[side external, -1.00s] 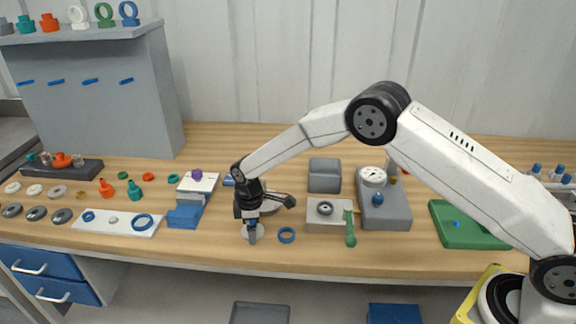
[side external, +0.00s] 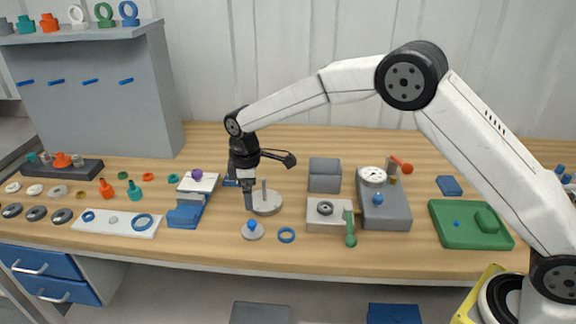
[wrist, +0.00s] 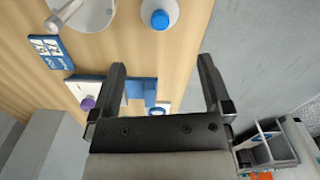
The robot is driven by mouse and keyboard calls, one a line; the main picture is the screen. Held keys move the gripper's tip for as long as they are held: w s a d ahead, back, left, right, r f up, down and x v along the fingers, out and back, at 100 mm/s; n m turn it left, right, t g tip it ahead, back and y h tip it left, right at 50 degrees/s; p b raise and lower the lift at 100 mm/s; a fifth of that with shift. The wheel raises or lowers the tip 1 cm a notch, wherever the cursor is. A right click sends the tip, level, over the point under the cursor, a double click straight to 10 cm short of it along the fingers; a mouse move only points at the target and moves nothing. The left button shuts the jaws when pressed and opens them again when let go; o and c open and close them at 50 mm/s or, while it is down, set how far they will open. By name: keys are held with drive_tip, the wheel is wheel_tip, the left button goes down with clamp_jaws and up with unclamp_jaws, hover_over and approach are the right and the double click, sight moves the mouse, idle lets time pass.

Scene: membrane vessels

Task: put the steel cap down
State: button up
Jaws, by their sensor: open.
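The steel cap, a pale round disc with a blue knob (side external: 252,235), sits flat on the wooden bench near its front edge. It also shows in the wrist view, its blue knob up, at the top (wrist: 160,17). My gripper (side external: 248,205) is above and slightly behind the cap, apart from it. In the wrist view its two fingers (wrist: 163,68) are spread with nothing between them.
A round steel base with an upright post (side external: 266,203) stands just right of and behind my gripper. A white and blue stepped block (side external: 186,215) is to the left. The bench's front edge is close.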

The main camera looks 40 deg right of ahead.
drive_tip(key=shift+s+r, duration=0.1)
idle(0.6)
drive_tip(key=s+d+r+m+t, duration=0.1)
drive_tip(key=s+d+m, duration=0.4)
drive_tip(key=s, duration=0.8)
drive_tip(key=s+d+r+m+t, duration=0.1)
drive_tip(key=s+d+m, duration=0.5)
drive_tip(key=s+d, duration=0.3)
drive_tip(key=s, duration=0.4)
drive_tip(key=shift+s+t, duration=0.25)
drive_tip(key=shift+t, duration=0.05)
